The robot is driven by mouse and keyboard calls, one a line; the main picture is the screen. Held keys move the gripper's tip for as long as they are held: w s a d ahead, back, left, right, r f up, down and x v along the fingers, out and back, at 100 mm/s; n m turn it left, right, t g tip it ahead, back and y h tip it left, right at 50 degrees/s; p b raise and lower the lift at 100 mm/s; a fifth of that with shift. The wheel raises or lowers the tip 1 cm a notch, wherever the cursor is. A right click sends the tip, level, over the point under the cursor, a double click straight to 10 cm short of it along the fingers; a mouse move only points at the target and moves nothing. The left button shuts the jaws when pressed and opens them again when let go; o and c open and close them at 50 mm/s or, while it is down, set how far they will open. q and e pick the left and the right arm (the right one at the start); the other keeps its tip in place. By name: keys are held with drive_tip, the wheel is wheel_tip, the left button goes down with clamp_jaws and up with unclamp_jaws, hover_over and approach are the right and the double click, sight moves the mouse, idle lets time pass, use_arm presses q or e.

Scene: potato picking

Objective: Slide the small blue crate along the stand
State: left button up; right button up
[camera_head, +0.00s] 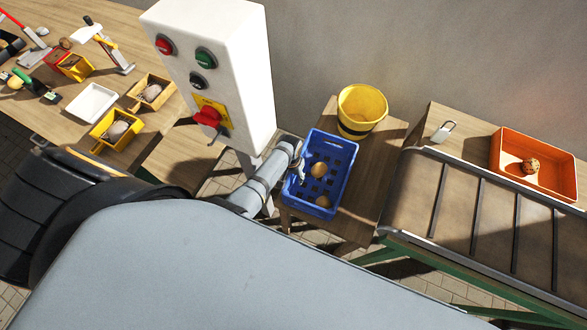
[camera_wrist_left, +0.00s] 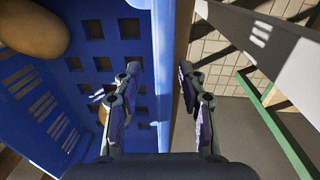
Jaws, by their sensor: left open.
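The small blue crate (camera_head: 350,178) sits on the wooden stand (camera_head: 372,188), close to its left side. Two potatoes (camera_head: 318,170) show inside it. My left gripper (camera_head: 299,172) is at the crate's left wall. In the left wrist view the gripper (camera_wrist_left: 160,68) is open. One finger is inside the blue crate (camera_wrist_left: 133,28) and the other is outside, with the wall's rim between them. Whether either finger touches the wall I cannot tell. One potato (camera_wrist_left: 35,28) shows large there; another is partly hidden behind the inner finger. My right gripper is not in view.
A yellow bucket (camera_head: 362,108) stands on the stand behind the crate. A white control box (camera_head: 235,75) rises to the left. A conveyor (camera_head: 455,205) lies to the right, with an orange crate (camera_head: 515,143) beyond it. Some bare stand top lies right of the blue crate.

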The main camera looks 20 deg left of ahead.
use_arm(q)
drive_tip(key=shift+r, duration=0.1)
drive_tip(key=shift+r, duration=0.35)
drive_tip(key=r, duration=1.1)
drive_tip(key=shift+a, duration=0.35)
drive_tip(key=shift+s, duration=0.1)
